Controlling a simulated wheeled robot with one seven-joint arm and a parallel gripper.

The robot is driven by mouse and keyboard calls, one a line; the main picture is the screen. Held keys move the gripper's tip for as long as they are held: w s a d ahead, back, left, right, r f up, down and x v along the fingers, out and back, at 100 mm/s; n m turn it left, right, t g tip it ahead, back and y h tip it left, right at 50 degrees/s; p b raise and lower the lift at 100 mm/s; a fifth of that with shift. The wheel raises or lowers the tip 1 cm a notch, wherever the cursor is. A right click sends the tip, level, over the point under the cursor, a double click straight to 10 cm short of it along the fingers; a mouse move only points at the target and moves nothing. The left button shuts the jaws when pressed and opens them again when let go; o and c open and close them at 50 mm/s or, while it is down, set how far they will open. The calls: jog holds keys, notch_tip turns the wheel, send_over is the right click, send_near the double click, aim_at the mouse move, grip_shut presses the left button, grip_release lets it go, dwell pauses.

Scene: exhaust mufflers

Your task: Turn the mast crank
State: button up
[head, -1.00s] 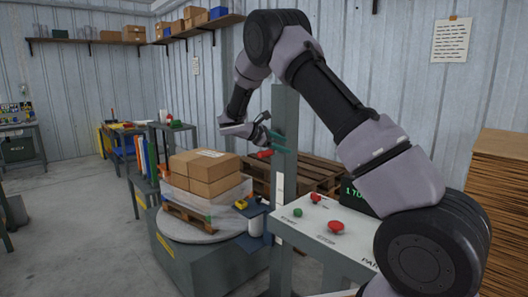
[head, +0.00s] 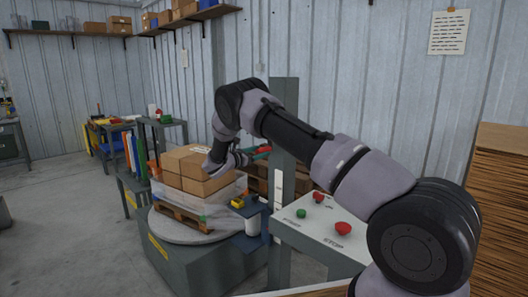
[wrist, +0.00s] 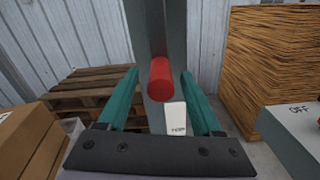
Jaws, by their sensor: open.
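The mast (head: 284,180) is a tall grey-green post beside the turntable. The crank's red cylindrical grip (wrist: 160,78) stands out from the mast (wrist: 168,35) in the wrist view. My gripper (wrist: 160,74) is open, with one teal finger on each side of the red grip. Gaps show between the grip and both fingers, and nothing is clamped. In the head view my gripper (head: 257,153) is beside the mast, and my wrist partly hides the crank.
Boxes (head: 195,168) sit on a small pallet on the round turntable (head: 165,228), left of the mast. A control panel (head: 322,227) with red and green buttons stands close on the right. A wooden pallet (wrist: 85,85) is behind.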

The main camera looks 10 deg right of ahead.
aim_at(264, 150)
jog(key=shift+x, duration=1.6)
jog(key=shift+c, duration=0.4)
grip_shut()
